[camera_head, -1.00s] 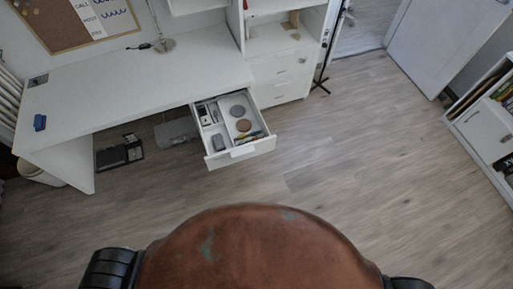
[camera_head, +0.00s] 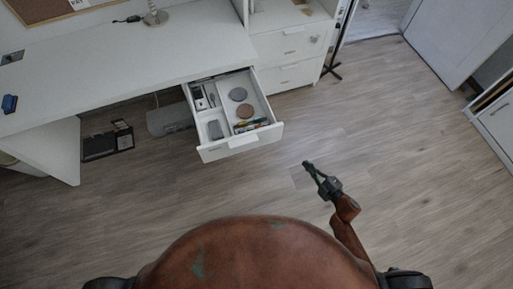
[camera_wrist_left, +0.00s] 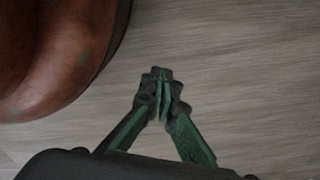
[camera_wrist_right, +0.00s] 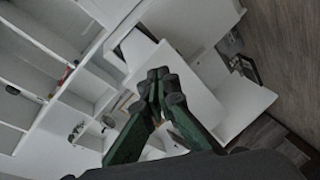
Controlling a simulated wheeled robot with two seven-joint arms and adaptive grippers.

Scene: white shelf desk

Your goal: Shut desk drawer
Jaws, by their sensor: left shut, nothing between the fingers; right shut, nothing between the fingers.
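The white desk drawer (camera_head: 242,143) stands pulled out under the right end of the white desk (camera_head: 120,62). Its open top shows a grey disc, a brown disc and several small items in compartments. My right gripper (camera_head: 307,165) is shut and empty, over the floor to the right of and nearer than the drawer, apart from it. In the right wrist view the gripper (camera_wrist_right: 158,75) is shut in front of white furniture. My left gripper (camera_wrist_left: 160,77) is shut and empty over bare floor beside my brown body; it does not show in the head view.
A white drawer cabinet (camera_head: 290,72) stands right of the desk drawer. A black stand (camera_head: 334,66) is beside it. A dark box (camera_head: 106,143) and a grey object (camera_head: 168,120) lie under the desk. Wooden floor before the drawer is clear.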

